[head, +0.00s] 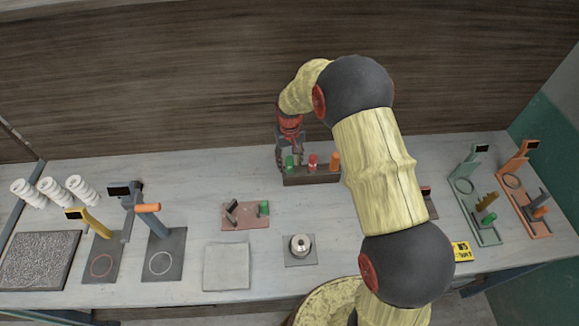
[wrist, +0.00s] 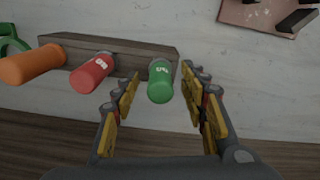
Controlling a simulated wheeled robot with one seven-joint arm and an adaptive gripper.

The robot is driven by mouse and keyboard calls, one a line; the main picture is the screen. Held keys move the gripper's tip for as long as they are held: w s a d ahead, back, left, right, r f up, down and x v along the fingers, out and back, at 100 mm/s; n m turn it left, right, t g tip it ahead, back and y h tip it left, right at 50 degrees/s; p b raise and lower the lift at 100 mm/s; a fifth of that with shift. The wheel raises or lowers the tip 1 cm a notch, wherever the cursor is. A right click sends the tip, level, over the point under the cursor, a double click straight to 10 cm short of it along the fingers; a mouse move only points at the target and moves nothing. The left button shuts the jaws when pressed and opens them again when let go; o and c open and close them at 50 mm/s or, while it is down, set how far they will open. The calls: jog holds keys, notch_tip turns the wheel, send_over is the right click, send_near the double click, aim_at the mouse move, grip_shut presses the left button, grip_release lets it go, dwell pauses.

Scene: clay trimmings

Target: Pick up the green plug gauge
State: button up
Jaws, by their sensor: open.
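The green plug gauge (wrist: 160,82) stands at one end of a dark wooden rack, with its rounded green handle toward the wrist camera. In the head view the green plug gauge (head: 290,162) is at the rack's left end. My gripper (wrist: 163,92) is open, with one yellow-padded finger on each side of the green handle in the wrist view. I cannot tell whether either finger touches it. In the head view my gripper (head: 288,150) is above and close to the green gauge, partly covering it.
The rack (head: 312,177) also holds a red gauge (head: 312,161) and an orange gauge (head: 334,160). A reddish plate (head: 240,222) with a green-handled piece lies in front. A metal part on a grey pad (head: 300,258) is nearer. Coloured stands (head: 484,238) are at right.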

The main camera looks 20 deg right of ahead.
jog(key=shift+f, duration=0.55)
jog(key=shift+c, duration=0.8)
grip_shut()
